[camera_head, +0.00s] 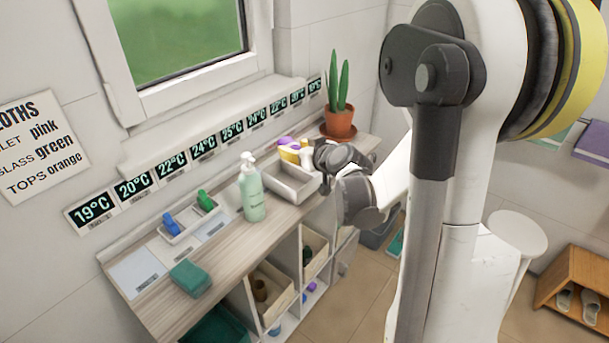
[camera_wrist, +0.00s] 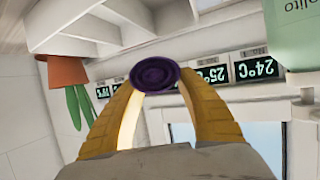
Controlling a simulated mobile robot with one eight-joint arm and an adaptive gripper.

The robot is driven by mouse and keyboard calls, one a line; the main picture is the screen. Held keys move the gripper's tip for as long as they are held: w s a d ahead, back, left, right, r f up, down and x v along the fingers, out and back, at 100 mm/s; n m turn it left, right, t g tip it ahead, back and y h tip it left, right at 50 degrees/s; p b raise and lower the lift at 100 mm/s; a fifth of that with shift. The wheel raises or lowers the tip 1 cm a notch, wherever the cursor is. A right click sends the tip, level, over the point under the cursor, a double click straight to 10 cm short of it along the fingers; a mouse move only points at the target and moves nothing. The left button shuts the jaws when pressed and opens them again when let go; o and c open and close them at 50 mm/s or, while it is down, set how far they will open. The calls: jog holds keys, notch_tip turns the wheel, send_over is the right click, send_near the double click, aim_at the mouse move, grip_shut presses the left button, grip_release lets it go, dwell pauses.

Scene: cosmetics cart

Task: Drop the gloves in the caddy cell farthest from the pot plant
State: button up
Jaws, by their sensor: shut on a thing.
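My gripper (camera_head: 291,152) has yellow fingers and is shut on a small purple rounded bundle (camera_head: 286,142), which appears to be the gloves. The wrist view shows the bundle as a dark purple oval (camera_wrist: 155,74) between the two fingertips (camera_wrist: 155,88). The pale caddy (camera_head: 281,193) stands on the counter below and in front of the bundle, its far part hidden by my gripper. Its walls fill the top of the inverted wrist view (camera_wrist: 75,45). The pot plant (camera_head: 340,122), in a terracotta pot (camera_wrist: 66,71), stands beyond the caddy's right end.
A green pump bottle (camera_head: 251,190) stands close to the caddy's left side. Further left are a small tray with blue and green items (camera_head: 188,221) and a teal sponge (camera_head: 191,278). Temperature labels (camera_head: 204,147) line the wall behind. Shelf cubbies (camera_head: 272,290) lie below the counter.

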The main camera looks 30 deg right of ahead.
notch_tip(320, 180, down, 2)
jog(key=shift+b, duration=0.45)
jog(key=o, duration=1.2)
jog(key=v, duration=1.2)
jog(key=shift+a+r, duration=0.1)
